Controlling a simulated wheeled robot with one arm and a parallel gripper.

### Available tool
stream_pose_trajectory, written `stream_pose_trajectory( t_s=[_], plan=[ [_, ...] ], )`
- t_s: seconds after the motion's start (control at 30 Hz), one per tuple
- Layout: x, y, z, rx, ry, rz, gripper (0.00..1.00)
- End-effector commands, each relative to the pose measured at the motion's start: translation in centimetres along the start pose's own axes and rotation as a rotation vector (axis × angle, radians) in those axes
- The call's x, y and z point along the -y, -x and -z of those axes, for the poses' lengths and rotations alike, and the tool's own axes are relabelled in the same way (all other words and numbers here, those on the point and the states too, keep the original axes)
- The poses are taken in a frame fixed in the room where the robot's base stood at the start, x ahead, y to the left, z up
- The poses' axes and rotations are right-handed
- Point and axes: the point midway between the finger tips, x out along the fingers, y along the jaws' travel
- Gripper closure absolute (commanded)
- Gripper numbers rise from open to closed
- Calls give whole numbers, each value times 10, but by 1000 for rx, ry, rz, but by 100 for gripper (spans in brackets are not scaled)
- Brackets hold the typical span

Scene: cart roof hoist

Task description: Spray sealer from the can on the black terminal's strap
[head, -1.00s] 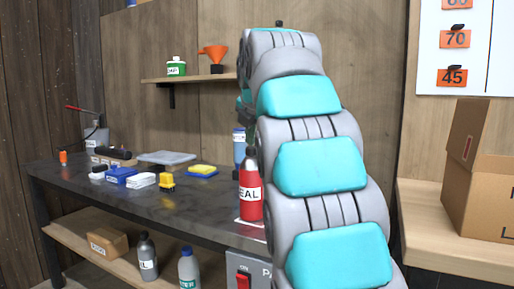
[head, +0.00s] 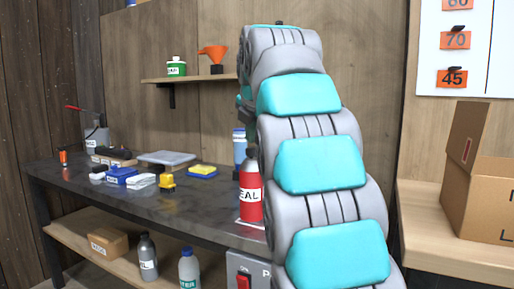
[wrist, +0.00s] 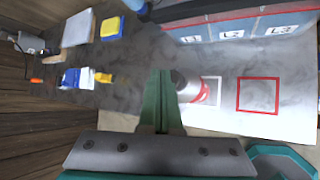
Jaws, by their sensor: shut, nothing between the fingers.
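The red sealer can (head: 250,192), with a white label reading "EAL", stands upright on the right end of the dark bench (head: 130,200). In the wrist view the can (wrist: 205,92) shows from above, just right of my gripper (wrist: 160,78). My gripper's green fingers are together with nothing between them, and I cannot tell whether they touch the can. In the head view my arm hides the gripper. I cannot make out the black terminal or its strap in either view.
A red square outline (wrist: 258,95) lies right of the can, near cases labelled "L2" and "L3" (wrist: 230,33). A blue bottle (head: 239,145) stands behind the can.

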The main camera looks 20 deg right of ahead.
Motion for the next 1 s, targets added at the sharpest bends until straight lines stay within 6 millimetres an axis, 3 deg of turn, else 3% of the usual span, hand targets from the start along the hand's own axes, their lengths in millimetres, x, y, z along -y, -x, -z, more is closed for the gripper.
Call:
stream_pose_trajectory(
  t_s=[0.6,1.0],
  plan=[
    [-29,39,-29,2,1,-2,100],
    [-30,40,-30,0,0,0,100]
  ],
)
